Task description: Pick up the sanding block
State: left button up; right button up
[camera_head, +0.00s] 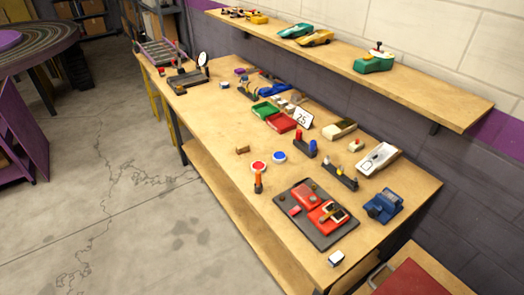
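A small tan-brown block (242,150) lies by itself on the wooden workbench (215,135), left of the red and blue discs; it may be the sanding block, but it is too small to tell. A small white block with a dark side (336,258) lies near the bench's near end, close to the dark mat. I cannot tell for sure which one is the sanding block. Neither of my grippers is in view.
A dark mat (318,232) holds red parts. A blue vise-like tool (383,205), tool racks, green and red trays (281,122) and a "25" card (302,118) crowd the bench. A shelf (440,93) with model cars overhangs the back. The concrete floor (110,200) at left is clear.

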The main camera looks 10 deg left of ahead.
aim_at(241, 148)
jog(key=i+j, duration=0.45)
jog(key=j, duration=0.3)
jog(key=i+j, duration=0.45)
jog(key=j, duration=0.3)
jog(key=i+j, duration=0.2)
jog(key=i+j+z, duration=0.1)
jog(key=j, duration=0.35)
jog(key=i+j, duration=0.25)
jog(key=i+j+z, duration=0.1)
jog(key=j, duration=0.3)
jog(key=i+j, duration=0.25)
jog(key=i+j+z, duration=0.1)
jog(key=j, duration=0.35)
jog(key=i+j, duration=0.2)
jog(key=j, duration=0.15)
jog(key=z, duration=0.05)
